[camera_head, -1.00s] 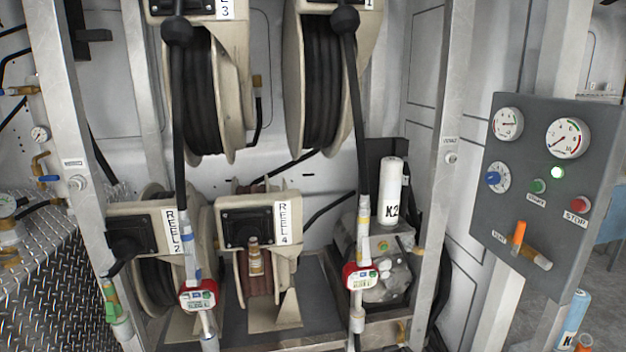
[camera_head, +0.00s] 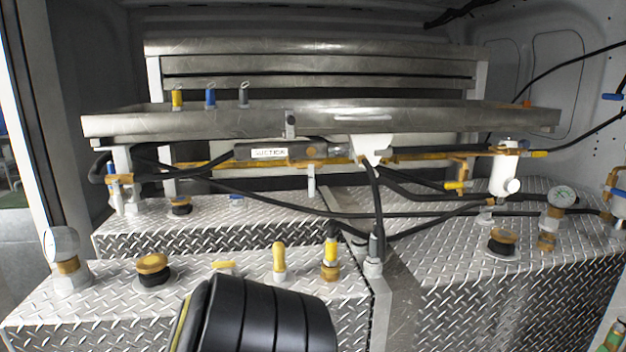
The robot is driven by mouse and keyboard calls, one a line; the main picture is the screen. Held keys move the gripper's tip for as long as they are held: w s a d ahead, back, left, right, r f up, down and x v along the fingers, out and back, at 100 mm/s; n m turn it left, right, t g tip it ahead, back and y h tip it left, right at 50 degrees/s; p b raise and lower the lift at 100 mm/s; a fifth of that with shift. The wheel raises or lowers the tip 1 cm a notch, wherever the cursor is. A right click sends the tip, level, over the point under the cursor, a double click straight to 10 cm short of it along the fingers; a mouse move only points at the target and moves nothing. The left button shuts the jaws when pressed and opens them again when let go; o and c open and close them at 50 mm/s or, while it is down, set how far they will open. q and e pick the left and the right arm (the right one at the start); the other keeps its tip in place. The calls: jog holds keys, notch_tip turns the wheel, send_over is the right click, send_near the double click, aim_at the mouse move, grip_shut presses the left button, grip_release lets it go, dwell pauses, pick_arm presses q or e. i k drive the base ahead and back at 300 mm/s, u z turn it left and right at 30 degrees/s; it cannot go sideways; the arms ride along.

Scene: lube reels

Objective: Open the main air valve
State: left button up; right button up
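Several small valves show on the pipework, but no label that I can read names one as the main air valve. A blue lever handle (camera_head: 613,97) sits at the right edge on a dark line. Another blue lever (camera_head: 618,193) sits below it on brass fittings, partly cut off by the frame. Yellow handles (camera_head: 278,258) stand on the near tank top, and a yellow lever (camera_head: 455,186) sits by the white filter. Neither gripper is in view. A black ribbed part of my arm covers the bottom centre.
Diamond-plate tanks (camera_head: 480,280) fill the lower view, with pressure gauges (camera_head: 62,245) and brass caps (camera_head: 152,263) on top. A metal shelf (camera_head: 420,118) overhangs them. Black hoses (camera_head: 290,207) cross between. A white filter (camera_head: 505,170) stands at right.

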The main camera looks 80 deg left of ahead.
aim_at(119, 200)
jog(key=u, duration=3.8)
